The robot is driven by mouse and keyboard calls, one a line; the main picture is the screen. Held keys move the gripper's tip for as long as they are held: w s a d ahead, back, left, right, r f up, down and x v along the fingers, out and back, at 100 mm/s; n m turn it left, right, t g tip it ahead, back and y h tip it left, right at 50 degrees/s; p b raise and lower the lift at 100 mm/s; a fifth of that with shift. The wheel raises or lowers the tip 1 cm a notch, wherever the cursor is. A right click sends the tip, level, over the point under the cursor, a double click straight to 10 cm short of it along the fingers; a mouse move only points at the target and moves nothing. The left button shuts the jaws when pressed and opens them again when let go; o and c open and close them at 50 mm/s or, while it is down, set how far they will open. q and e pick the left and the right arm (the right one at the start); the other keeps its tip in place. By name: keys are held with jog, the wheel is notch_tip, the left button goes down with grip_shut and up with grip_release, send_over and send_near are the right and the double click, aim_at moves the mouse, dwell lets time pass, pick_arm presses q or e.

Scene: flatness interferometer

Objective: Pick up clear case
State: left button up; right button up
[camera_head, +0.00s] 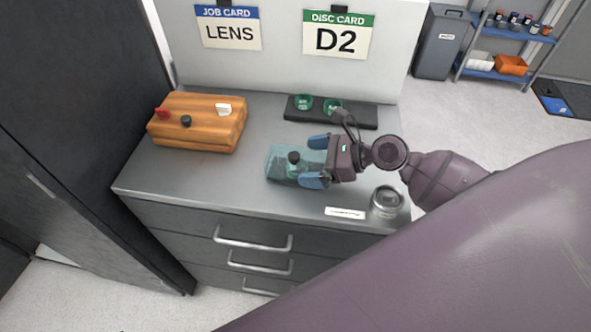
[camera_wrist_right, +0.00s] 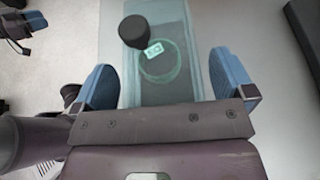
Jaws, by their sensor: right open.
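The clear case (camera_head: 283,170) is a see-through, teal-tinted box with a dark round knob, lying on the grey bench top. A green-rimmed ring shape and a small white label show in or under it in the right wrist view, where the case (camera_wrist_right: 160,75) lies between the fingers. My right gripper (camera_head: 316,161) is open, with its blue fingertips on either side of the case's right part. In the right wrist view the fingers (camera_wrist_right: 167,80) stand apart at the case's two sides; I cannot tell whether they touch it.
An orange wooden box (camera_head: 197,125) sits at the left of the bench (camera_head: 200,180). A black tray (camera_head: 362,117) with green-rimmed discs lies at the back. A metal jar (camera_head: 386,201) and a white strip (camera_head: 345,213) are near the front right edge. Cards reading LENS and D2 hang behind.

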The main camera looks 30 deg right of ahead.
jog(key=shift+w+a+f, duration=0.25)
jog(key=shift+w+a, duration=0.1)
jog(key=shift+a, duration=0.05)
jog(key=shift+c, duration=0.5)
jog(key=c, duration=0.9)
